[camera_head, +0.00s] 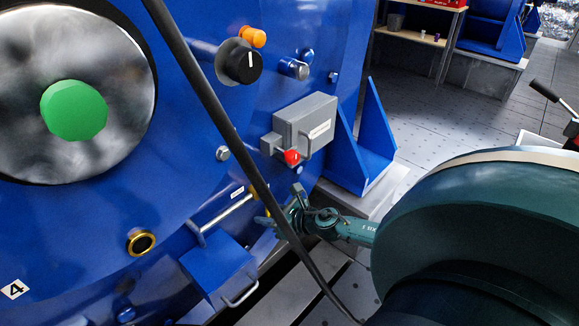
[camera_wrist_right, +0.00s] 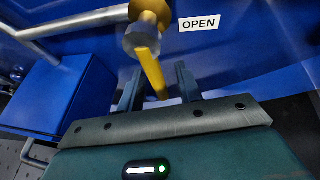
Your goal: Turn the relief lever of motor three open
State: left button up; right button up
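A yellow lever (camera_wrist_right: 152,72) on a brass-coloured valve fitting (camera_wrist_right: 150,14) fills the middle of the right wrist view. A white "OPEN" label (camera_wrist_right: 199,23) is right of the fitting. My right gripper (camera_wrist_right: 158,85) is open, its two fingers apart on either side of the lever; I cannot tell whether either touches it. In the head view my right gripper (camera_head: 268,221) is low on the blue motor housing (camera_head: 190,180), partly behind a black cable. Little of the lever shows there. A label "4" (camera_head: 14,289) is on this housing. My left gripper is out of view.
A black cable (camera_head: 215,105) hangs across the head view. A blue box with a handle (camera_head: 218,268) is left of the right gripper. A grey box (camera_head: 305,122) with a red-tipped lever (camera_head: 292,157) is above it. Open floor (camera_head: 445,110) lies beyond.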

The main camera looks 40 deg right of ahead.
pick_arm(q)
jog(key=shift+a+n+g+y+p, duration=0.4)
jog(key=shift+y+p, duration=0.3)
pick_arm(e)
jog(key=v, duration=1.1)
jog(key=shift+s, duration=0.2)
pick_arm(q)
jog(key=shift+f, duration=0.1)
pick_arm(e)
jog(key=shift+d, duration=0.1)
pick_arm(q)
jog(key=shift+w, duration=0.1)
